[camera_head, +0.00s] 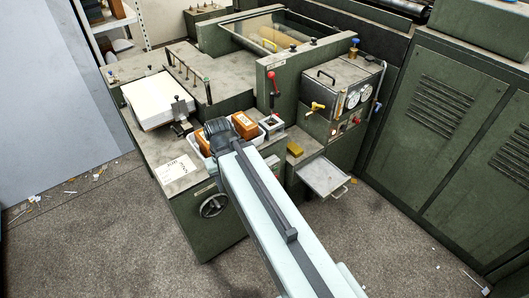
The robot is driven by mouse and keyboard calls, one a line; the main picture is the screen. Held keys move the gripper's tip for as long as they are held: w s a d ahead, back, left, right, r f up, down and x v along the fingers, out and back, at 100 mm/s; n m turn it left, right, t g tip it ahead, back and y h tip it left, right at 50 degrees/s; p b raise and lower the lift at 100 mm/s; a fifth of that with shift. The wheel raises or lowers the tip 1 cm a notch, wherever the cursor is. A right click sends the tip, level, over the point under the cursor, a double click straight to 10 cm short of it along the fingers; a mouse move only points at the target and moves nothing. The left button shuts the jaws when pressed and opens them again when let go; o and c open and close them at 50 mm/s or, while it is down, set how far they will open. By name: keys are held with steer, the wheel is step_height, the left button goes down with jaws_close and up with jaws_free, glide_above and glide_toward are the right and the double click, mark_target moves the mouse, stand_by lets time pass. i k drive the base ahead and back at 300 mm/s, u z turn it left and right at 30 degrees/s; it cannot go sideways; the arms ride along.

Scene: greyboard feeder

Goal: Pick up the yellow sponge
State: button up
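A small yellow block that looks like the sponge (295,149) lies on a low green ledge of the machine, right of my arm. My gripper (219,130) is dark and hangs over a shallow white tray (201,146) holding brown-orange blocks (244,125). The gripper is left of the yellow sponge and apart from it. The gripper and arm hide part of the tray. Whether the fingers are open or shut, or touch a block, does not show clearly.
A red-knobbed lever (271,77) and a gauge box (341,92) rise behind the ledge. An open metal drawer (322,176) juts out in front. A white paper stack (156,98) stands at left. Green cabinets (440,130) stand at right; the front floor is mostly clear.

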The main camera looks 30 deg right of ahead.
mark_target(295, 150)
steer(key=u, duration=2.7)
steer(key=k, duration=2.3)
steer(key=z, duration=1.25)
steer(key=i, duration=1)
steer(key=u, duration=0.05)
